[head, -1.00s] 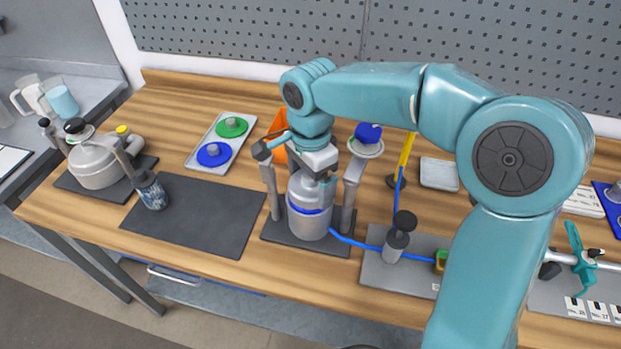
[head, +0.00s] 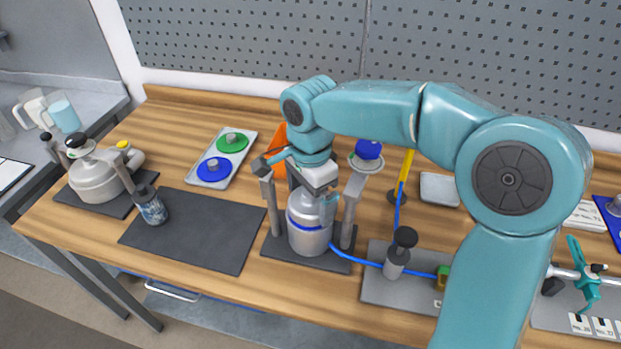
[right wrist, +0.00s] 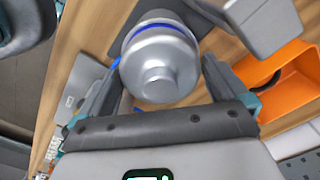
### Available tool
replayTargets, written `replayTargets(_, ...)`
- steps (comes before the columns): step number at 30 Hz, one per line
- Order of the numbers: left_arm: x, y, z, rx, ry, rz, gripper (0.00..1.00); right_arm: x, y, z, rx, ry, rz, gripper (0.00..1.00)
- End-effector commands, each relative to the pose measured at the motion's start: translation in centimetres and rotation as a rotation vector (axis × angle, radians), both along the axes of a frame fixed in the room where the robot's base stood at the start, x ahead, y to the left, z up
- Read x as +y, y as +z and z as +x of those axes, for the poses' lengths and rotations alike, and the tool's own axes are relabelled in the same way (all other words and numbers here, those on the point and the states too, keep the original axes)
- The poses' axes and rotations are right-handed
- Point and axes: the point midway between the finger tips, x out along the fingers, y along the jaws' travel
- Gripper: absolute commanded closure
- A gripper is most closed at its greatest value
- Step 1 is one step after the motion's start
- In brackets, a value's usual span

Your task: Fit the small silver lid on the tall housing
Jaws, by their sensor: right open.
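The tall housing (head: 309,238) is a silver cylinder with a blue band, upright between two grey posts. In the right wrist view, a silver domed cap with a stepped round knob, apparently the small lid (right wrist: 160,78), sits on top of it, above the blue band (right wrist: 160,27). I cannot tell whether it is fully seated. My right gripper (head: 322,200) is over the housing, pointing down. In the right wrist view its open fingers (right wrist: 162,66) stand on either side of the lid, with nothing visibly clamped. My left gripper is not in view.
An orange bin (head: 254,172) stands behind. A blue hose (head: 350,260) runs right.

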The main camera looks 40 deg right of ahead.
Motion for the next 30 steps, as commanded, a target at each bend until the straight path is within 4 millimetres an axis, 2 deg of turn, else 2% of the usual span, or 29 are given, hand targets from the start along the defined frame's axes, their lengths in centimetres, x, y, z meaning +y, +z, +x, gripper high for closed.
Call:
replayTargets(5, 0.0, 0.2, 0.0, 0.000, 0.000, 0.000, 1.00, 0.0, 3.2, 0.1, -0.008, -0.001, 0.001, 0.00)
replayTargets(12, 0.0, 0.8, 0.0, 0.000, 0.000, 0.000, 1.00, 0.0, 9.8, 0.1, -0.008, 0.000, 0.000, 0.00)
replayTargets(18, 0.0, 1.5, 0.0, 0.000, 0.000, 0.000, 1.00, 0.0, 14.1, 0.0, -0.007, 0.000, 0.001, 0.00)
replayTargets(24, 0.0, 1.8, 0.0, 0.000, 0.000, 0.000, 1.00, 0.0, 15.9, 0.0, -0.004, 0.000, 0.000, 0.00)
replayTargets(30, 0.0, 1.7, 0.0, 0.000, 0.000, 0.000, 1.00, 0.0, 16.1, 0.0, -0.002, 0.000, 0.000, 0.00)
